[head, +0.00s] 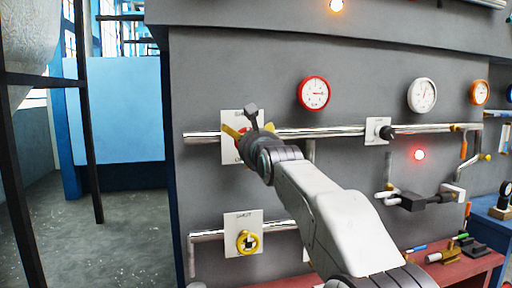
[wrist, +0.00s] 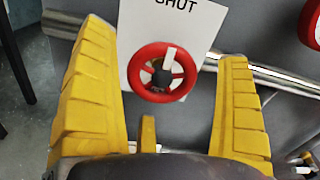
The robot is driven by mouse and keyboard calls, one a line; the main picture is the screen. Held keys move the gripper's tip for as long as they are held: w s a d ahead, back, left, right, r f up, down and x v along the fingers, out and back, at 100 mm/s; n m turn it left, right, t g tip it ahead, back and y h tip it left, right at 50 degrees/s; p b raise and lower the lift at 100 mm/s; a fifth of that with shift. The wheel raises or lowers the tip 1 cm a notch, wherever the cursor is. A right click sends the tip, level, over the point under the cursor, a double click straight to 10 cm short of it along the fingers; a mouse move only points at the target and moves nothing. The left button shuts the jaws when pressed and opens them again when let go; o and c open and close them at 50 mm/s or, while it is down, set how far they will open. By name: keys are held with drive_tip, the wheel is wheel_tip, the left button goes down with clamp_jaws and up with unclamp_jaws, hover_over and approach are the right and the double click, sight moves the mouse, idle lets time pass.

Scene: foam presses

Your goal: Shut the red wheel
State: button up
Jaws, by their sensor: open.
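The red wheel (wrist: 135,72) is a small red handwheel with a dark hub and a white mark on one spoke. It is mounted on a white plate (wrist: 188,22) marked "SHUT", on a metal pipe. In the wrist view it lies ahead of my gripper (wrist: 168,85), between the two yellow fingers and nearer the left one. The fingers are spread open and I see no contact with the wheel. In the head view my gripper (head: 242,130) is in front of the plate (head: 229,155) and hides nearly all of the wheel.
A yellow wheel (head: 245,242) on another white plate is below. A red-rimmed gauge (head: 314,93) is above right of my gripper, and a white gauge (head: 422,95) further right. Pipes (head: 340,131) run along the grey panel. A red bench (head: 460,268) with tools is at lower right.

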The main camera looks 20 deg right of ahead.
drive_tip(key=s, duration=1)
drive_tip(key=shift+s, duration=0.15)
drive_tip(key=s+f+n+g+p, duration=0.5)
drive_tip(key=s+f+n+g, duration=0.2)
drive_tip(key=s+f+n, duration=0.6)
drive_tip(key=s+f+n+g+p, duration=0.6)
drive_tip(key=s+f+n, duration=0.7)
drive_tip(key=s+n, duration=0.4)
drive_tip(key=shift+s+f+g, duration=0.15)
drive_tip(key=shift+s+g, duration=0.65)
drive_tip(key=shift+s, duration=0.25)
drive_tip(key=shift+c, duration=0.5)
